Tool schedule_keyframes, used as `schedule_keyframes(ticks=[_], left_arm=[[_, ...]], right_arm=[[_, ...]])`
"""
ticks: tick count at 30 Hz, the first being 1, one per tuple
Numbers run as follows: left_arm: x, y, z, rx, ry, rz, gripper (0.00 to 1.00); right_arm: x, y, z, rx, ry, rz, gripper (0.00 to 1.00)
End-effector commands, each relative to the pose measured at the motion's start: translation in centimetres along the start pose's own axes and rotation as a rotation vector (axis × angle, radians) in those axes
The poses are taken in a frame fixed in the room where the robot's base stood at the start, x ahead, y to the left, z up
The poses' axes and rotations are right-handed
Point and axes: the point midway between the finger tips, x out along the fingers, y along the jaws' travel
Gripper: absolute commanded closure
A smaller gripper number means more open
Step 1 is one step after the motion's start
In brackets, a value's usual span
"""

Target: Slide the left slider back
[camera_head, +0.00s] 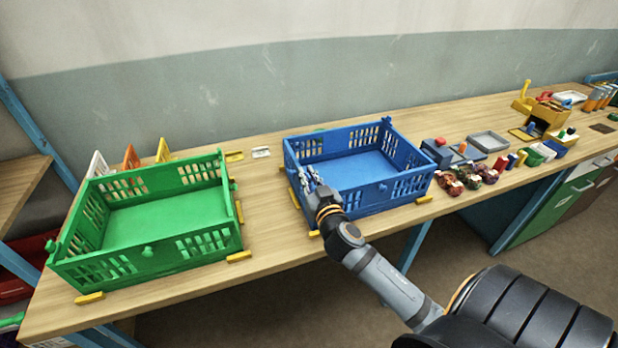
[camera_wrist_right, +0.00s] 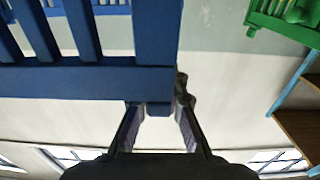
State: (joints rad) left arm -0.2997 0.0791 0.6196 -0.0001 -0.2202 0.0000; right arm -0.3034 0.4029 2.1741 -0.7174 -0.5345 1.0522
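The blue crate (camera_head: 360,210) stands on the table with slatted walls. My right gripper (camera_head: 308,182) is at its left wall, with my arm reaching in from the lower right. In the right wrist view the gripper (camera_wrist_right: 160,118) has its two fingers spread, one on each side of a small blue tab (camera_wrist_right: 159,109) under the crate's rail (camera_wrist_right: 80,82). Gaps show beside the tab. My left gripper is in neither view.
A green crate (camera_head: 190,249) stands to the left, with bare table (camera_head: 265,205) between the crates. Yellow corner blocks (camera_head: 239,256) sit around the crates. Small parts and a grey tray (camera_head: 488,141) lie to the right. A wall stands behind.

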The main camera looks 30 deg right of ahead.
Motion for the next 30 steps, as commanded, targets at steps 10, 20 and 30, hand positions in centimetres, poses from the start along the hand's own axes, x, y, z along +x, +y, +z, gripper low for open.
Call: schedule_keyframes(ticks=[10, 20, 30], left_arm=[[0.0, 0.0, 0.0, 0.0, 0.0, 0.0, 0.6], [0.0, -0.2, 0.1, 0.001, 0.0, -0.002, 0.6], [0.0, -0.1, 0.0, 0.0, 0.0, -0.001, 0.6]], right_arm=[[0.0, 0.0, 0.0, 0.0, 0.0, 0.0, 0.67], [-4.0, 0.0, 0.2, -0.002, -0.005, -0.002, 0.67], [-10.9, 0.0, 0.1, 0.0, -0.003, 0.0, 0.67]])
